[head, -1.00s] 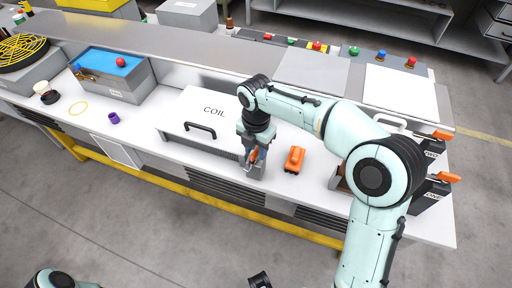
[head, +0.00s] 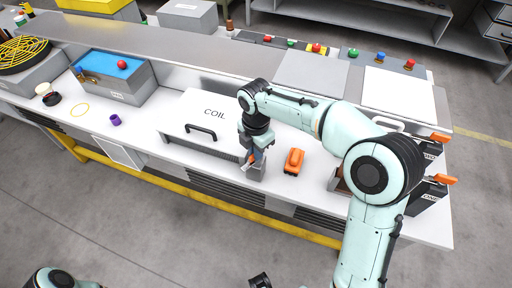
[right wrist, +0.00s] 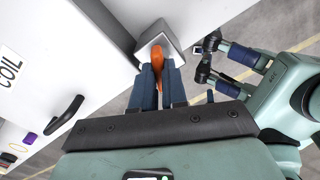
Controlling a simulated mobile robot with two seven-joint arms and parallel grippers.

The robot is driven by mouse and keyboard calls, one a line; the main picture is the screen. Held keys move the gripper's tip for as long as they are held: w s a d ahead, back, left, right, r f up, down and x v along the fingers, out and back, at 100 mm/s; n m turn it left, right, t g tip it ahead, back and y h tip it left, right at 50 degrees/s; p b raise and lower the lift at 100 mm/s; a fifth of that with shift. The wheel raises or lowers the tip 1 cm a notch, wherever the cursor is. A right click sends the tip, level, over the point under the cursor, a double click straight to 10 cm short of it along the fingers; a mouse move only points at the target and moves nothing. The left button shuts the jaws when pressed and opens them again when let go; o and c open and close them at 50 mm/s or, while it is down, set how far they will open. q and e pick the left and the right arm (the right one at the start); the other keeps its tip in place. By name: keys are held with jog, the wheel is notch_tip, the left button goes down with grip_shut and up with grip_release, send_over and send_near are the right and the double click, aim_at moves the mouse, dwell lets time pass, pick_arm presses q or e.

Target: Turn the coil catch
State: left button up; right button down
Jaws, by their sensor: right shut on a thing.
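The coil catch is a small orange handle (right wrist: 157,58) on a grey block (right wrist: 150,40) in the right wrist view. In the head view the block (head: 256,174) sits at the front right end of the white coil box (head: 200,108). My right gripper (head: 248,163) reaches down onto the catch from above. In the right wrist view its two blue fingers (right wrist: 161,82) are shut on the orange handle, one on each side. The gripper hides much of the catch in the head view. A dark end of what seems my left gripper (head: 260,281) shows at the bottom edge, its jaws unclear.
A loose orange part (head: 294,161) lies on the white bench just right of the catch. Black boxes with orange levers (head: 428,195) stand at the right end. A black handle (head: 201,132) projects from the coil box. A purple ring (head: 115,119) lies to the left.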

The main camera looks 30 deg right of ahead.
jog(key=m+p, duration=0.1)
jog(key=m, duration=0.2)
jog(key=shift+r+m, duration=0.1)
jog(key=shift+m, duration=0.3)
jog(key=m+p, duration=0.1)
jog(key=m, duration=0.2)
jog(key=shift+m, duration=0.3)
jog(key=m, duration=0.3)
jog(key=shift+m, duration=0.3)
pick_arm(q)
jog(key=shift+w+r+p, duration=0.2)
jog(key=shift+w+r, duration=0.15)
jog(key=shift+r, duration=0.5)
jog(key=shift+w+r+p, duration=0.2)
jog(key=shift+w+r, duration=0.15)
jog(key=shift+r, duration=0.5)
pick_arm(e)
jog(key=shift+m, duration=2.1)
jog(key=c, duration=1.2)
grip_release()
jog(key=shift+o, duration=0.2)
